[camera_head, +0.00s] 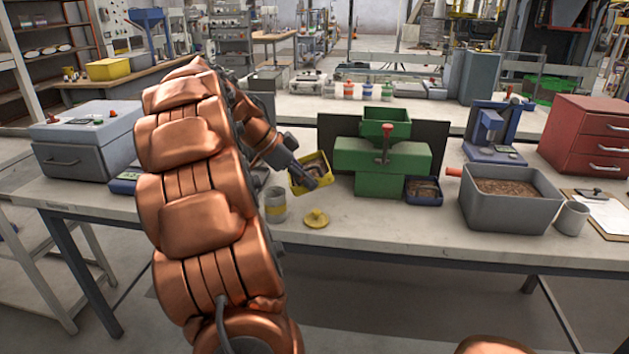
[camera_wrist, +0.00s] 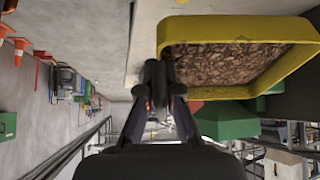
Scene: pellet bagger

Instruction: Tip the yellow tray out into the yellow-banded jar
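The yellow tray (camera_head: 297,185) is off the table, tilted, up and to the right of the jar. It also shows in the wrist view (camera_wrist: 300,32), with brown pellets (camera_wrist: 225,62) inside. My gripper (camera_head: 311,181) is shut on the tray's near wall; in the wrist view its fingers (camera_wrist: 160,78) meet at the tray's edge. The yellow-banded jar (camera_head: 275,213) is a grey cylinder standing upright on the bench, partly beside my arm. Its opening faces up. The tray is apart from the jar.
A yellow lid (camera_head: 316,219) lies on the bench right of the jar. A green machine (camera_head: 380,160) stands right of the tray, with a blue tray (camera_head: 423,197) beside it. A grey bin of pellets (camera_head: 510,211) and a grey cup (camera_head: 572,218) stand farther right.

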